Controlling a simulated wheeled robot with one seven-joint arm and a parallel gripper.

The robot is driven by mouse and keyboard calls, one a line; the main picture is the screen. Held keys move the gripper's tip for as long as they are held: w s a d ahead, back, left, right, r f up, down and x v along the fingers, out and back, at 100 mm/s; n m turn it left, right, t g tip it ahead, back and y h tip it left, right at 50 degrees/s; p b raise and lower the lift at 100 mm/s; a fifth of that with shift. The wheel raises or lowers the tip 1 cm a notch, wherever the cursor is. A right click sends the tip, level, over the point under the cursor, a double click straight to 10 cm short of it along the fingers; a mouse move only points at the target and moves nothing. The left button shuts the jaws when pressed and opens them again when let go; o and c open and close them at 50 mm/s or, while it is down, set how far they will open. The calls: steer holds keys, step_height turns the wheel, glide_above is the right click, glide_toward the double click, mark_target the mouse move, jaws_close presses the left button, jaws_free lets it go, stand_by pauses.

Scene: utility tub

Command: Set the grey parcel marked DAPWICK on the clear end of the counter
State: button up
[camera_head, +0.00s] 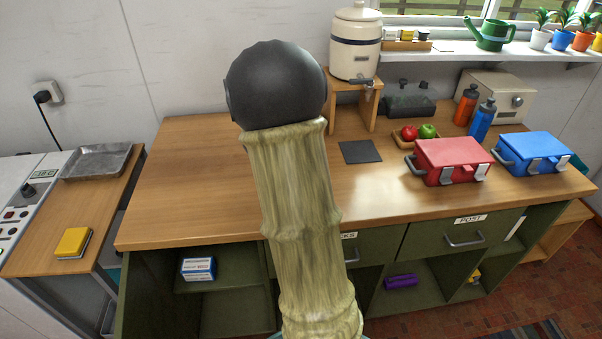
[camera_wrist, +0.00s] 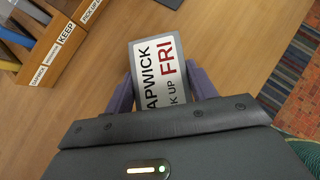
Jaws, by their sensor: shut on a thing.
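In the wrist view my gripper (camera_wrist: 163,88) is shut on the grey parcel (camera_wrist: 133,62), with one purple-grey finger on each side. The parcel's white label (camera_wrist: 160,65) reads "APWICK", "K UP" and a red "FRI"; the rest of the lettering is hidden by the gripper body. A wooden surface lies beneath it, and I cannot tell the gap. In the head view the wooden counter (camera_head: 190,190) has a clear left end. Neither gripper nor parcel shows there; my arm blocks the middle.
A wooden rack with labels, one reading "KEEP" (camera_wrist: 68,32), stands at upper left in the wrist view. The counter's right half holds a red box (camera_head: 453,160), a blue box (camera_head: 540,152), bottles, fruit and a dark mat (camera_head: 360,152). A water dispenser (camera_head: 355,42) stands behind.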

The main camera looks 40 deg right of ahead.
steer(key=shift+f+b, duration=0.5)
steer(key=shift+f, duration=1.3)
steer(key=shift+f, duration=0.15)
steer(key=o, duration=1.1)
